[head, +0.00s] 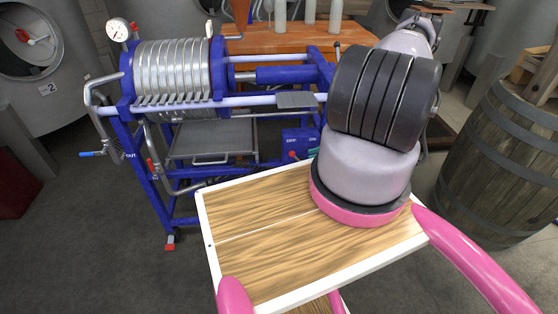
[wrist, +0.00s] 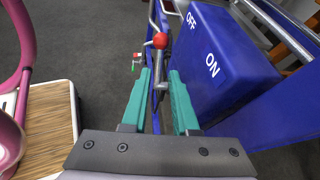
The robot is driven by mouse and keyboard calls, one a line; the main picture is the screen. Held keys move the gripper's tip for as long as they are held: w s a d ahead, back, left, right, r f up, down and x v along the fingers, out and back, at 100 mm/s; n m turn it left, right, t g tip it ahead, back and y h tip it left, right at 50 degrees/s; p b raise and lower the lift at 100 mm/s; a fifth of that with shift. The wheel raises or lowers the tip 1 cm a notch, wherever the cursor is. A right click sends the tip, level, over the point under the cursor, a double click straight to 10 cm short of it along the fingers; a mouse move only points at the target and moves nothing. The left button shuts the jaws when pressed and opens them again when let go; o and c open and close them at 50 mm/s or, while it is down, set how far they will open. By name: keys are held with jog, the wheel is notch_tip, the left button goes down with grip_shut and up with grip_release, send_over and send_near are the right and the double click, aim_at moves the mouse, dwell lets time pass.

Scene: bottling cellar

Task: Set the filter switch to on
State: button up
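The filter switch is on a blue box (head: 300,138) on the press frame. The box, lettered OFF and ON, also shows at the right in the wrist view (wrist: 225,62). The switch's red ball knob (wrist: 160,41) sits on the OFF side of the box; it also shows in the head view (head: 292,155). My gripper (wrist: 160,72) has two teal fingers, apart with a gap between them. The knob is just beyond the fingertips, in line with the gap. In the head view my arm hides most of the gripper; a bit of teal shows beside the box.
A wood-topped board with a white rim (head: 258,222) lies in front of the press. The filter press with metal plates (head: 172,75) stands behind, with pipes and a blue-handled valve (head: 93,154) at left. A barrel (head: 505,155) stands at right.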

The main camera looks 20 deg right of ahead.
aim_at(295, 158)
jog(key=x, duration=1.1)
jog(key=shift+a, duration=0.15)
grip_shut()
jog(key=shift+r, duration=0.1)
dwell(1.0)
